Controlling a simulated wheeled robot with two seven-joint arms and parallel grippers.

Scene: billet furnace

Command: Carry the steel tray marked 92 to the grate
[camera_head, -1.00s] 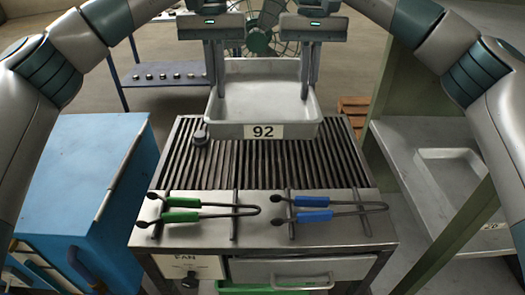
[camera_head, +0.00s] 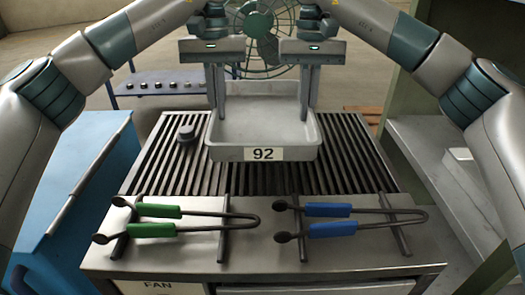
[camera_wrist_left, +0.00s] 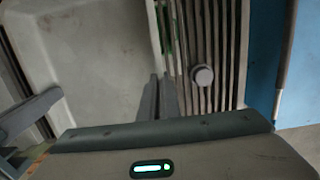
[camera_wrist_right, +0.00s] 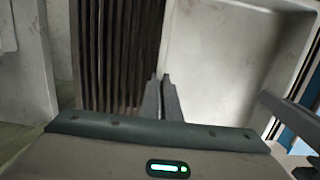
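The grey steel tray marked 92 (camera_head: 262,122) is level over the slatted grate (camera_head: 350,165); I cannot tell whether it touches the slats. My left gripper (camera_head: 221,115) is shut on the tray's left side wall, and my right gripper (camera_head: 304,115) is shut on its right side wall. The left wrist view shows the left fingers (camera_wrist_left: 160,98) close together at the tray wall (camera_wrist_left: 148,50). The right wrist view shows the right fingers (camera_wrist_right: 161,98) likewise at the wall (camera_wrist_right: 168,40). The tray's visible inside is empty.
A dark round knob (camera_head: 186,133) stands on the grate left of the tray. Green-handled tongs (camera_head: 155,211) and blue-handled tongs (camera_head: 328,211) lie on the front ledge. A blue cabinet (camera_head: 75,175) is left, a green-grey shelf frame (camera_head: 455,60) right, and a fan (camera_head: 265,35) behind.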

